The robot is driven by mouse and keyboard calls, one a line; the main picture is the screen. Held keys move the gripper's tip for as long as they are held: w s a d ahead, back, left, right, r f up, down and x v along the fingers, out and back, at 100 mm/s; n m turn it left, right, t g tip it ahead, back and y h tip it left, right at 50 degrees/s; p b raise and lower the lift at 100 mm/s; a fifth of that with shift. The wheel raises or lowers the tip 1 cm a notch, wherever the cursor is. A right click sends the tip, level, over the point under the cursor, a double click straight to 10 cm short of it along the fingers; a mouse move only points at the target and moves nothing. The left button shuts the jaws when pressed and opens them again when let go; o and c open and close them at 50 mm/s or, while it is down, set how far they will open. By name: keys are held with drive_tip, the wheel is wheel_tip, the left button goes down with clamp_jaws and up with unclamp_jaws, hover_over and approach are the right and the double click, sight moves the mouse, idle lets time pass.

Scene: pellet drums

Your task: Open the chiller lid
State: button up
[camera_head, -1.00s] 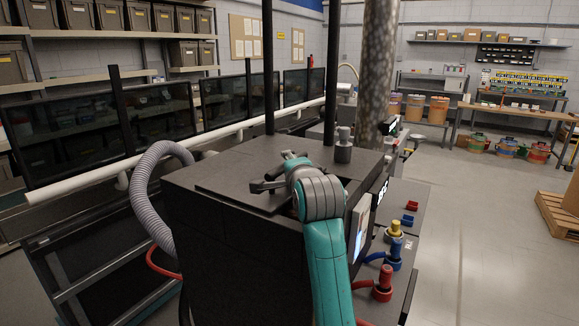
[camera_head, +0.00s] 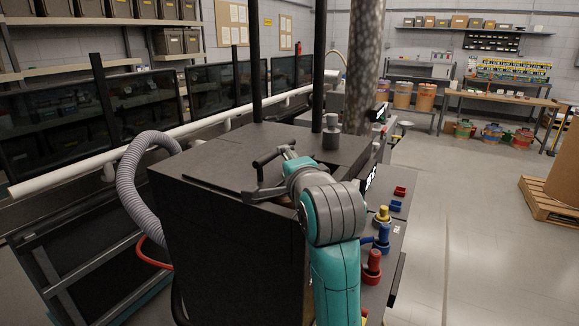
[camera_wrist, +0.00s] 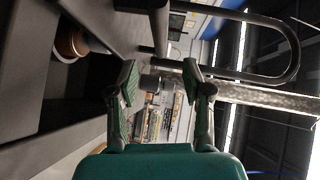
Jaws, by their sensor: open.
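The chiller is a dark box (camera_head: 230,240) in the middle of the head view, with a flat dark lid (camera_head: 215,172) lying level on top. A black bar handle (camera_head: 270,158) stands on the lid; in the wrist view the handle (camera_wrist: 157,22) comes in from the top edge. My gripper (camera_wrist: 160,82) is open, with its two fingers spread and nothing held. The handle's end shows in line with the gap, but I cannot tell whether it reaches between the fingers. In the head view, my wrist hides part of the gripper and the lid's right side.
A grey cylindrical fitting (camera_head: 331,135) stands on the chiller top behind the lid. Black posts rise behind it. A grey ribbed hose (camera_head: 130,190) curves along the left side. Red (camera_head: 372,268) and blue (camera_head: 383,238) fittings sit at the right.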

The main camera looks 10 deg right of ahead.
drive_tip(key=shift+s+d+r, duration=0.1)
drive_tip(key=shift+s, duration=0.65)
drive_tip(key=shift+w+d, duration=0.1)
drive_tip(key=shift+w, duration=0.1)
drive_tip(key=c, duration=0.6)
drive_tip(key=w+d+n+g+y, duration=0.1)
drive_tip(key=w+d+f+n+g+y, duration=0.1)
drive_tip(key=w, duration=0.1)
drive_tip(key=w+d+f+n+g+y, duration=0.1)
drive_tip(key=w+d+g, duration=0.1)
drive_tip(key=shift+f, duration=0.15)
clamp_jaws()
drive_tip(key=d+n+g+y, duration=0.1)
drive_tip(key=d, duration=0.1)
drive_tip(key=d+n+g+y, duration=0.1)
drive_tip(key=d+g, duration=0.1)
drive_tip(key=d, duration=0.1)
drive_tip(key=d+r+n+g+y, duration=0.1)
drive_tip(key=d+n+y, duration=0.1)
drive_tip(key=shift+s+d+g, duration=0.15)
drive_tip(key=shift+s+g, duration=0.15)
drive_tip(key=x, duration=0.9)
drive_tip(key=shift+s+n+g+y, duration=0.15)
drive_tip(key=shift+n+g+y, duration=0.15)
